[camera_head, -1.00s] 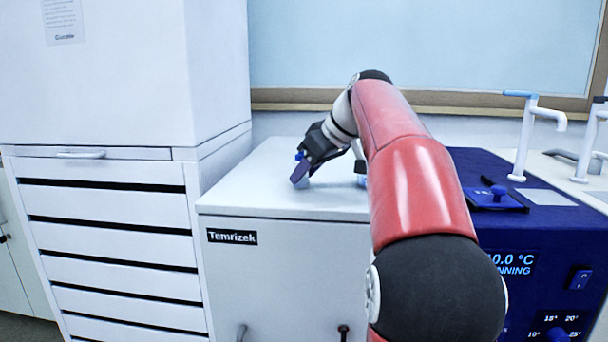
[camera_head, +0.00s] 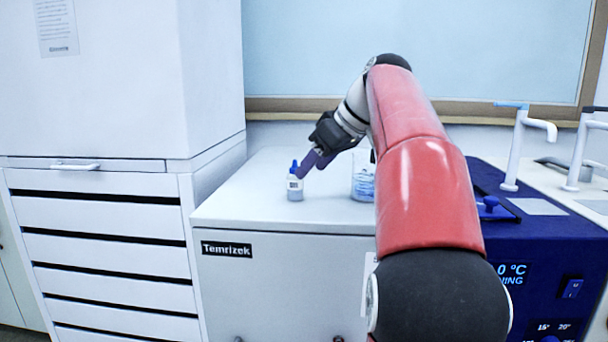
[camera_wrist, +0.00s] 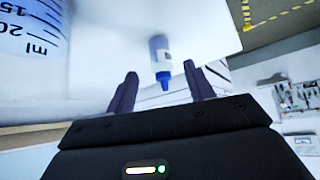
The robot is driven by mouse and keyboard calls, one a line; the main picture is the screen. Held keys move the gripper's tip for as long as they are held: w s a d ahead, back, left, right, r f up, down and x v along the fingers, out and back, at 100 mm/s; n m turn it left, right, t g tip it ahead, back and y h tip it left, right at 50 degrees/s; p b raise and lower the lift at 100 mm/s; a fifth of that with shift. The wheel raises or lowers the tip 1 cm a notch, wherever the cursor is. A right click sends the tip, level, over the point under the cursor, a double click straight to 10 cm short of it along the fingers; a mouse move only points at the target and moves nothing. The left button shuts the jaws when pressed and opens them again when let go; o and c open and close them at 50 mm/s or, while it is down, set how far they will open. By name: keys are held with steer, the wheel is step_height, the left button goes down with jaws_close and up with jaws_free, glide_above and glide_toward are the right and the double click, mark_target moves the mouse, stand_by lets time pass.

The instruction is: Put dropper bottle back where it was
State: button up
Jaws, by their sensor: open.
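My gripper (camera_head: 314,160) is open and empty, just right of and behind the bottle's cap in the head view. In the wrist view its two dark fingers (camera_wrist: 158,85) are spread wide.
A clear beaker (camera_head: 361,186) with bluish contents stands on the cabinet top right of the bottle, partly hidden by my arm. A blue heating unit (camera_head: 540,225) with a display stands to the right. A tall white drawer cabinet (camera_head: 105,215) rises at left.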

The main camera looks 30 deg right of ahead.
steer(key=p+v, duration=0.1)
steer(key=v, duration=0.5)
steer(key=s+a+f+m+g, duration=0.1)
steer(key=s+a+f+m, duration=0.1)
steer(key=a+f, duration=0.55)
steer(key=s+a+f+m+h, duration=0.1)
steer(key=s+a+f, duration=0.5)
steer(key=f, duration=0.5)
steer(key=s+a+f+m+h, duration=0.2)
steer(key=s+a+f, duration=0.4)
steer(key=s+f, duration=0.4)
step_height(320, 180, down, 2)
steer(key=shift+s+f+g, duration=0.25)
steer(key=shift+s+g, duration=0.15)
